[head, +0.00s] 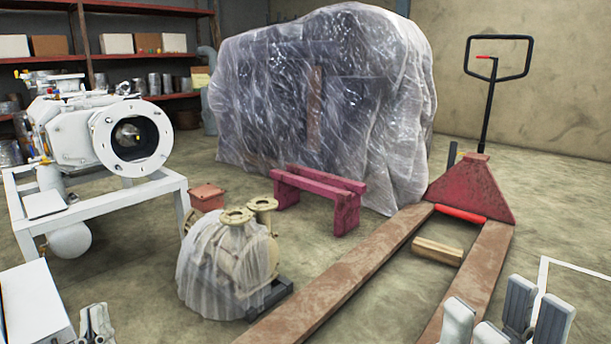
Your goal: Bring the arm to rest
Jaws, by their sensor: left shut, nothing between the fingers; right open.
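My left gripper (97,324) shows at the bottom left edge, beside a white box-like surface (35,308). Its fingers are together with nothing between them. My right gripper (497,322) shows at the bottom right, with its grey fingers pointing up and spread apart, empty. It is in front of the near end of the pallet truck's forks. The lower parts of both grippers are cut off by the frame. A white vacuum pump (75,135) with a round flange sits on a white frame (110,208) at the left, apart from both grippers.
A pallet truck (472,187) has long rusty forks reaching toward me. A plastic-draped pump (212,268) stands left of them. A red bench-like stand (318,188), a wooden block (438,251) and a large wrapped machine (325,100) are further back. Shelves (150,57) line the back left.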

